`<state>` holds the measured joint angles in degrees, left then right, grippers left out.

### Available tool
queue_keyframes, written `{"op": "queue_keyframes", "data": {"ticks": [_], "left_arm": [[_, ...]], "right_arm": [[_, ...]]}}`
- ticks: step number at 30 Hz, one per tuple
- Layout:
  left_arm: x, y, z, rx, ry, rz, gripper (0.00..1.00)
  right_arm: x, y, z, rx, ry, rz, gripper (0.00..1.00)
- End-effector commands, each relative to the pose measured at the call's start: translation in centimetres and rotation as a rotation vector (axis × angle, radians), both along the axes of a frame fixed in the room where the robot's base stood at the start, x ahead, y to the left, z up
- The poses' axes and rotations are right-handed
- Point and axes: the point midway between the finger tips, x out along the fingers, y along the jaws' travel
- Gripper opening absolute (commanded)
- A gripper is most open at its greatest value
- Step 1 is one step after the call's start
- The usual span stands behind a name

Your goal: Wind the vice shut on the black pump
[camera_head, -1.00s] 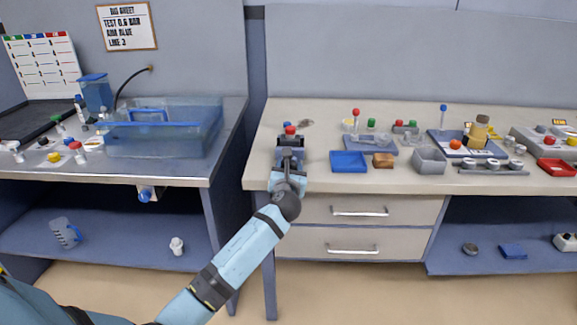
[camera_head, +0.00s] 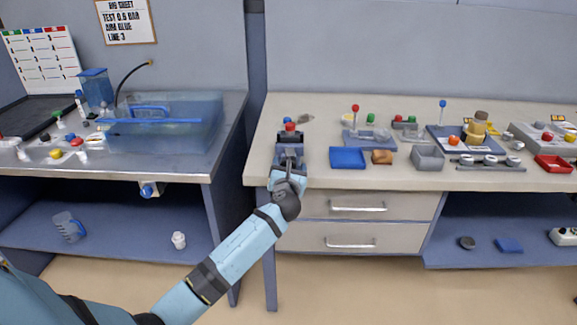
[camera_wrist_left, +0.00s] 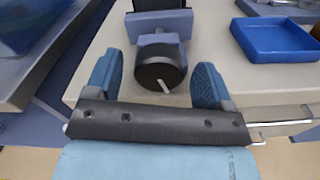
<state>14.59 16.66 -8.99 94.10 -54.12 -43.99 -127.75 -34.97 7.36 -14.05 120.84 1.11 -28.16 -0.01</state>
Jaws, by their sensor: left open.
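The vice stands at the left end of the right-hand bench, mostly behind my left gripper (camera_head: 288,173) in the head view. In the left wrist view the vice (camera_wrist_left: 157,24) is blue-grey with a round black knob (camera_wrist_left: 160,72) facing me, which has a pale mark on its face. My left gripper (camera_wrist_left: 158,80) is open, with one blue finger on each side of the knob and a visible gap on both sides. A dark block with a red top (camera_head: 290,135), perhaps the black pump, shows at the vice; how the jaws sit against it is hidden.
A blue tray (camera_head: 348,158) and a brown block (camera_head: 382,157) lie right of the vice. A grey bin (camera_head: 428,158) stands farther right. The bench's front edge and drawers (camera_head: 355,206) are below my gripper. A gap separates this bench from the left one with the clear tank (camera_head: 170,130).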

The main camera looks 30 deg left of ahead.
Motion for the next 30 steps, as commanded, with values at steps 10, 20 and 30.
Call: {"op": "queue_keyframes", "data": {"ticks": [10,20,30], "left_arm": [[-6.5,-3.9,0.0,-0.001,0.003,-0.001,0.76],[-10.6,-6.5,0.0,-0.001,0.002,0.0,0.76],[-11.0,-6.7,0.0,0.0,0.001,0.0,0.76]], "right_arm": [[-0.1,-0.1,0.6,0.003,0.008,-0.004,0.76],[-0.1,-0.1,0.6,0.006,0.015,-0.007,0.76],[-0.1,-0.1,0.4,0.005,0.017,-0.007,0.76]]}}
